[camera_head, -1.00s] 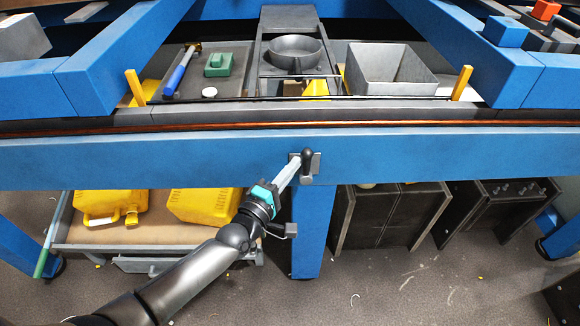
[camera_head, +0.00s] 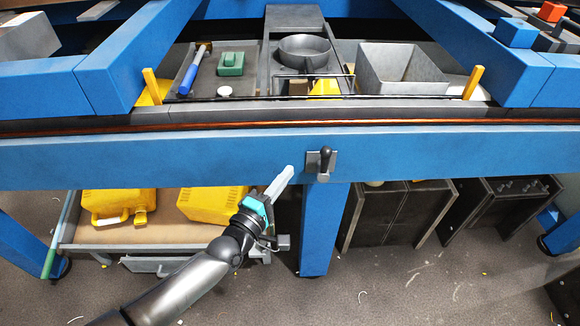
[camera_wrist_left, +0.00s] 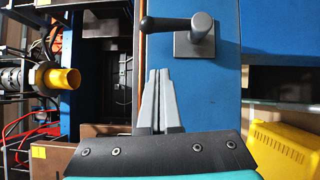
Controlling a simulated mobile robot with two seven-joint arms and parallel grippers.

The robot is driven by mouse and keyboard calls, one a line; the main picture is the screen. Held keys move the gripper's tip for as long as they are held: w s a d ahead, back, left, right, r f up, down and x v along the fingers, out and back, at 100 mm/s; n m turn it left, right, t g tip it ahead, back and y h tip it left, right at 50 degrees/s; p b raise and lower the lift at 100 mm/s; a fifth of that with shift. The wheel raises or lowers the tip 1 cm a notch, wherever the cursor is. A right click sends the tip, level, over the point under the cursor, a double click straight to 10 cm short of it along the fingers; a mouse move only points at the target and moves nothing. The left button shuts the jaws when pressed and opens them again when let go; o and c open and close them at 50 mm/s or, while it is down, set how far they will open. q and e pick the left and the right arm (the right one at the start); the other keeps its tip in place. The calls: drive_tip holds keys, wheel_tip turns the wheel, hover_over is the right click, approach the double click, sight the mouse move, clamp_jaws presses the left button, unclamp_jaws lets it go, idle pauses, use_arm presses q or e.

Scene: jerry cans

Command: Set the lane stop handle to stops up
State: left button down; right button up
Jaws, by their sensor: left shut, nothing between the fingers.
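The lane stop handle (camera_head: 325,157) is a short black lever on a grey plate fixed to the front of the blue beam (camera_head: 420,153). Its knob end points up, toward the table top. In the left wrist view the handle (camera_wrist_left: 172,24) lies sideways across its grey mount (camera_wrist_left: 194,42), the knob to the left. My left gripper (camera_head: 288,170) is shut and empty, just left of the handle and apart from it. In the left wrist view its closed fingertips (camera_wrist_left: 158,72) are a little short of the handle. My right gripper is not in view.
Above the beam are a tray with a blue-handled hammer (camera_head: 191,70), a green block (camera_head: 231,64), a round pan (camera_head: 304,52) and a grey bin (camera_head: 403,72). Below are yellow cans (camera_head: 118,203) on a cart and dark cabinets (camera_head: 400,215).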

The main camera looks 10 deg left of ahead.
use_arm(q)
drive_tip(key=v, duration=0.6)
drive_tip(key=shift+s+d+r+p, duration=0.2)
drive_tip(key=shift+s+d+p, duration=0.1)
drive_tip(key=shift+s, duration=0.2)
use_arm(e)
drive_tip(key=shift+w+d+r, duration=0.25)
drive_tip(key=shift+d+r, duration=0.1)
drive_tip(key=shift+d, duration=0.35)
use_arm(q)
drive_tip(key=s+a+f+m+g+y, duration=0.1)
drive_tip(key=s+a+f+m+g, duration=0.2)
drive_tip(key=f, duration=0.6)
drive_tip(key=s+f+m+g+y, duration=0.1)
drive_tip(key=s+f+m+g, duration=0.2)
drive_tip(key=f, duration=0.5)
drive_tip(key=s+a+f+m+g+y, duration=0.25)
drive_tip(key=s+f, duration=0.25)
drive_tip(key=f, duration=0.4)
drive_tip(key=s+f+m+g, duration=0.4)
drive_tip(key=s+f, duration=0.3)
drive_tip(key=s, duration=0.6)
drive_tip(key=s+d+f+m+g+y, duration=0.1)
drive_tip(key=s+f+m+g, duration=0.3)
drive_tip(key=s, duration=0.9)
wheel_tip(320, 180, down, 3)
drive_tip(key=shift+r+m, duration=0.1)
drive_tip(key=shift+m, duration=0.65)
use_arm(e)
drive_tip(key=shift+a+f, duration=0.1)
